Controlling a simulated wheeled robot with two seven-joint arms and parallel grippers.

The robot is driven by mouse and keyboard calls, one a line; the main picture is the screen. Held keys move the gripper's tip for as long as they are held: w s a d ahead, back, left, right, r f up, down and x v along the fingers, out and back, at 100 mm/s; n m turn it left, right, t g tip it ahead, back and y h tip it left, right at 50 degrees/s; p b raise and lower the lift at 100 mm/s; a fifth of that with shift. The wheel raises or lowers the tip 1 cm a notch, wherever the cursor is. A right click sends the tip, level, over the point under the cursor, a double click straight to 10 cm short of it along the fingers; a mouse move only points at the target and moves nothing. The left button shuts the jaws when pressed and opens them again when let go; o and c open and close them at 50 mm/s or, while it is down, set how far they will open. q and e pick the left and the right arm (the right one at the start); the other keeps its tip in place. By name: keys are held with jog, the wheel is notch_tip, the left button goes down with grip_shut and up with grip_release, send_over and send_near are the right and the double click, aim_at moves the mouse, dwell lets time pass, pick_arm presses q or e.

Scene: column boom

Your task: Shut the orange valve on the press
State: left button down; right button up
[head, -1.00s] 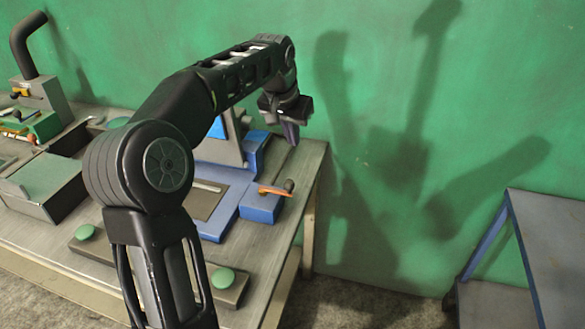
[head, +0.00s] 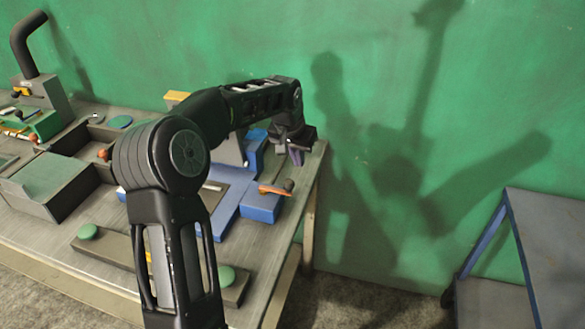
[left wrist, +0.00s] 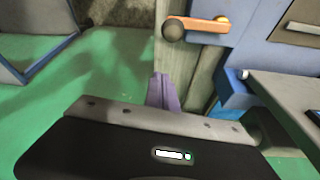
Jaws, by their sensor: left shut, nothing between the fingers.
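The orange valve lever (head: 274,190) sits on a blue block at the right end of the blue press (head: 232,205), near the table's right edge. It has a dark round knob at its right end. In the left wrist view the lever (left wrist: 205,24) shows at the top, with the knob at its left end. My left gripper (head: 297,157) points down above and behind the lever, apart from it. Its fingers (left wrist: 161,92) are shut and empty. My left arm hides part of the press. My right gripper is not in view.
A two-button bar (head: 115,250) lies along the table's front. A grey box (head: 45,185) and a green device (head: 30,125) stand at the left. A separate blue-grey table (head: 550,240) stands at the right, with a gap between. The green wall is close behind.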

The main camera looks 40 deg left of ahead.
pick_arm(q)
jog(key=s, duration=0.1)
jog(key=s+f, duration=0.2)
jog(key=shift+s+d+p, duration=0.25)
jog(key=shift+d+p, duration=0.05)
jog(key=shift+p, duration=0.1)
jog(key=shift+r, duration=0.1)
